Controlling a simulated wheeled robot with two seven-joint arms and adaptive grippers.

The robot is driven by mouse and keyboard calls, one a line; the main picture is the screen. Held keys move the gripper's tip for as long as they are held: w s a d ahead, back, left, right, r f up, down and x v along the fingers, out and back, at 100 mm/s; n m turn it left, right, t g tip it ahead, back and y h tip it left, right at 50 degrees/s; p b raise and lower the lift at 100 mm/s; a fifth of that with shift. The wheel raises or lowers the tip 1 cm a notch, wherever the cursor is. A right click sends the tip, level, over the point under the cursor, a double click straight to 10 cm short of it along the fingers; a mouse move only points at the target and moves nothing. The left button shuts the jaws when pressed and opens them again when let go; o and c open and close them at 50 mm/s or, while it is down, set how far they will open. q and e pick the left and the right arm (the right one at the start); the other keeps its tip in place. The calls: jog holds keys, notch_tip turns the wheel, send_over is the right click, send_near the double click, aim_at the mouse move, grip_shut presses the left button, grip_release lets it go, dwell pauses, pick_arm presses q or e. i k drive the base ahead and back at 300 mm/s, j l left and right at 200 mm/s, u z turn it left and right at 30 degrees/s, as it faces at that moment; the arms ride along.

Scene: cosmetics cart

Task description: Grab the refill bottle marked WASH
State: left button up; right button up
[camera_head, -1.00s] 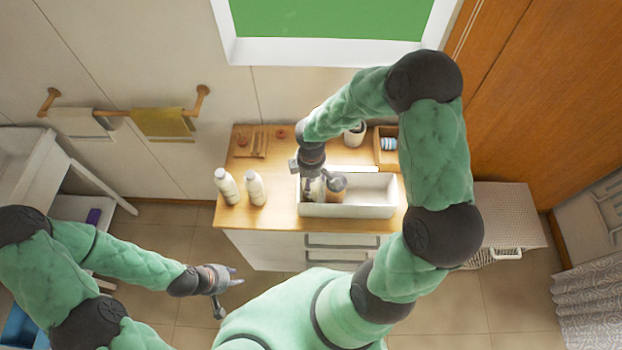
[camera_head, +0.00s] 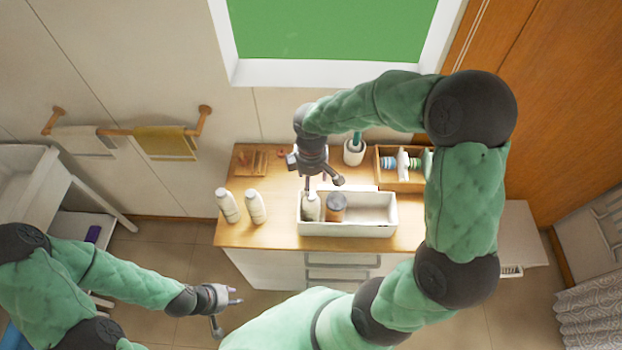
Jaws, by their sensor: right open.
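Two white bottles, one on the left (camera_head: 228,206) and one beside it (camera_head: 255,207), stand upright on the wooden cart top (camera_head: 275,236). A third white bottle (camera_head: 311,209) stands in the left end of the white tray (camera_head: 347,229), next to a brown jar with a grey lid (camera_head: 336,210). No marking is readable, so I cannot tell which is WASH. My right gripper (camera_head: 322,184) is open and empty, pointing down just above and behind the bottle in the tray. My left gripper (camera_head: 228,309) is apart from the cart at front left, its fingers spread and empty.
A wooden box (camera_head: 399,187) with small items and a white cup (camera_head: 354,154) stand behind the tray. A small wooden rack (camera_head: 252,161) lies at back left. The tray's right part is empty. A towel rail (camera_head: 128,132) is on the wall.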

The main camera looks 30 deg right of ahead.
aim_at(225, 202)
jog(key=i+j, duration=0.15)
jog(key=j, duration=0.25)
jog(key=i+j, duration=0.2)
jog(key=j, duration=0.15)
jog(key=i+j, duration=0.15)
jog(key=j, duration=0.25)
